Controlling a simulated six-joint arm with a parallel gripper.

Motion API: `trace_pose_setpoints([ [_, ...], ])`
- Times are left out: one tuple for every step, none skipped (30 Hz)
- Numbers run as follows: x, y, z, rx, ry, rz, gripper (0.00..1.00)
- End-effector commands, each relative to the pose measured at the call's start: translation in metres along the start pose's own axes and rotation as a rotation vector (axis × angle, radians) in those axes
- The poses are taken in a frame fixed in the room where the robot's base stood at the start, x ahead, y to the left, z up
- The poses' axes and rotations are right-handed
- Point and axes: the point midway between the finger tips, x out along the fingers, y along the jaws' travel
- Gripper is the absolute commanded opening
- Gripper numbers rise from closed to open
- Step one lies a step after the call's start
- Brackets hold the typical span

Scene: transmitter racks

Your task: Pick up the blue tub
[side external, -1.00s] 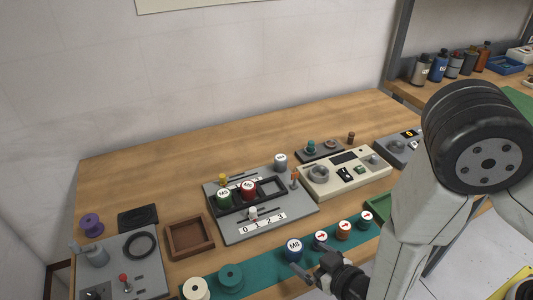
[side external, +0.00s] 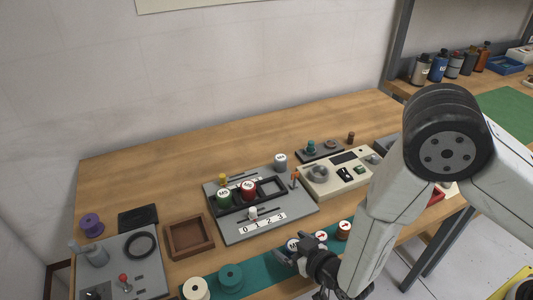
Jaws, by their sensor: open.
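The blue tub (side external: 292,243) has a white lid with dark lettering and stands on the green mat at the front of the bench. My gripper (side external: 287,252) is open at this tub, with its fingers low around or just in front of it; I cannot tell which. The gripper hides most of the tub's body, and only part of the lid shows. No contact can be made out.
Small tubs with red-marked lids, one orange-brown (side external: 343,230), stand close to the right. Green (side external: 224,197) and red (side external: 249,190) tubs sit in a black rack. A teal spool (side external: 231,278) and cream spool (side external: 196,289) lie left on the mat.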

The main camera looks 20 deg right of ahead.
Motion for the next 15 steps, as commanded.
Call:
trace_pose_setpoints([
  [0.0038, 0.0004, 0.0003, 0.000, 0.000, 0.001, 1.00],
  [0.0053, 0.0004, 0.0003, 0.000, 0.000, 0.001, 1.00],
  [0.0070, 0.0004, 0.0002, 0.000, -0.001, 0.001, 1.00],
  [0.0079, 0.0003, 0.0001, 0.000, 0.000, 0.000, 1.00],
  [0.0085, 0.0002, 0.0000, 0.000, 0.000, 0.000, 1.00],
  [0.0088, 0.0002, 0.0000, 0.000, -0.001, 0.000, 1.00],
  [0.0089, 0.0001, 0.0000, 0.000, -0.001, 0.000, 1.00],
  [0.0089, 0.0001, 0.0000, 0.000, -0.001, 0.000, 1.00],
  [0.0088, 0.0001, 0.0000, 0.000, -0.001, 0.000, 1.00],
  [0.0087, 0.0001, 0.0000, 0.000, -0.001, 0.000, 1.00],
  [0.0087, 0.0001, 0.0000, 0.000, -0.001, 0.000, 1.00],
  [0.0086, 0.0001, 0.0000, 0.000, -0.001, 0.000, 1.00],
  [0.0086, 0.0001, 0.0000, 0.000, -0.001, 0.000, 1.00],
  [0.0085, 0.0001, 0.0000, 0.000, -0.001, 0.000, 1.00],
  [0.0085, 0.0001, 0.0000, 0.000, -0.001, 0.000, 1.00],
])
